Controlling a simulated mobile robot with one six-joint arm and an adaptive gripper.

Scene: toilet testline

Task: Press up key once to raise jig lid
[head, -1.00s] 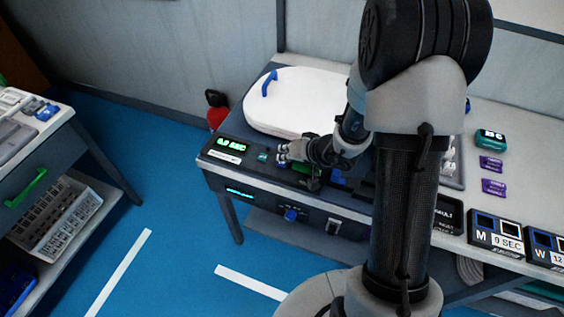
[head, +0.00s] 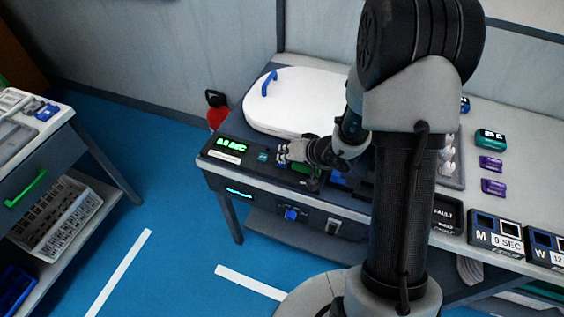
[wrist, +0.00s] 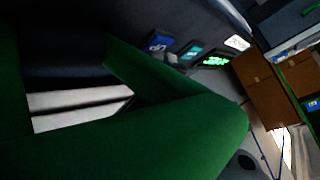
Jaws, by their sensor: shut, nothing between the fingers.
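The white jig lid (head: 310,104) with a blue handle (head: 269,83) lies low and flat on the dark bench unit in the head view. My gripper (head: 281,153) is shut and empty above the front control panel, just right of a teal key (head: 262,156). Its fingers hide part of the panel, and I cannot tell whether they touch a key. In the wrist view a blue key (wrist: 158,43) with a pale mark lies beside the teal key (wrist: 191,50). The up key's label is not readable.
A green-lit display (head: 232,144) reading 0.0 SEC sits at the panel's left end. A blue knob (head: 292,214) and a switch (head: 333,227) are on the front face. Purple and green items lie on the bench at right. My arm hides the middle of the bench.

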